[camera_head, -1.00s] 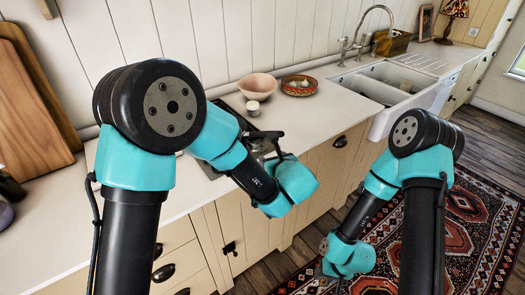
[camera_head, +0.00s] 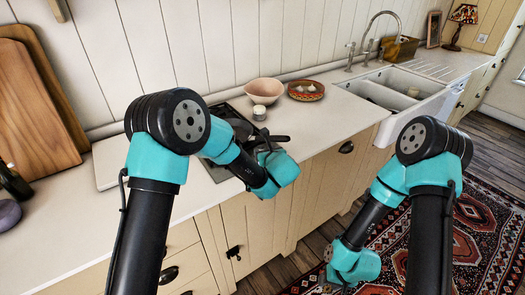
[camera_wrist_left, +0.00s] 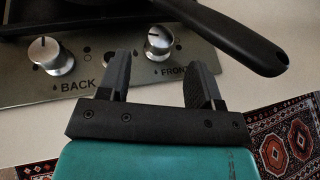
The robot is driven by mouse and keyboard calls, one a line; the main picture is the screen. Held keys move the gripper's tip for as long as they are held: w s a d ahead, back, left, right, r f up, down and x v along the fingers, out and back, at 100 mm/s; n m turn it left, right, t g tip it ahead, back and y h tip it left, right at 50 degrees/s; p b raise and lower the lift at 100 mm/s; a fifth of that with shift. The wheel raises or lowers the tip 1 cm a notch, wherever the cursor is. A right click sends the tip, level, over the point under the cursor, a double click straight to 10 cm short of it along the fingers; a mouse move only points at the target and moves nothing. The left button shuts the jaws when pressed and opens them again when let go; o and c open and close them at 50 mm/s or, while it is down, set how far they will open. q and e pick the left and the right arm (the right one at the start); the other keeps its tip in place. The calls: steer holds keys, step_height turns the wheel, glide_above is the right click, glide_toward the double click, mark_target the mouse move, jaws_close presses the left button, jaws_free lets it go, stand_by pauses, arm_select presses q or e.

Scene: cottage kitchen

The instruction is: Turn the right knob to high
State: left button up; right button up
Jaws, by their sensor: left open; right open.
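The cooker's metal control panel (camera_wrist_left: 100,78) fills much of the left wrist view. It carries two silver knobs: the left one (camera_wrist_left: 51,56) is marked BACK, the right one (camera_wrist_left: 159,40) FRONT. My left gripper (camera_wrist_left: 161,62) is open and empty, its fingers apart below the FRONT knob. That knob shows in the gap between the fingertips; I cannot tell whether they touch it. In the head view the left arm hides most of the panel. My right gripper (camera_head: 325,287) is low at the bottom edge, partly cut off, over the rug and away from the cooker.
A black pan handle (camera_wrist_left: 245,42) juts over the panel to the right of the FRONT knob, close to my left gripper. A pink bowl (camera_head: 263,91), a small jar (camera_head: 259,113) and a patterned dish (camera_head: 306,91) stand behind the cooker. The sink (camera_head: 390,95) is farther right.

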arm_select(q)
steer(key=shift+x, duration=2.15)
steer(key=c, duration=0.9)
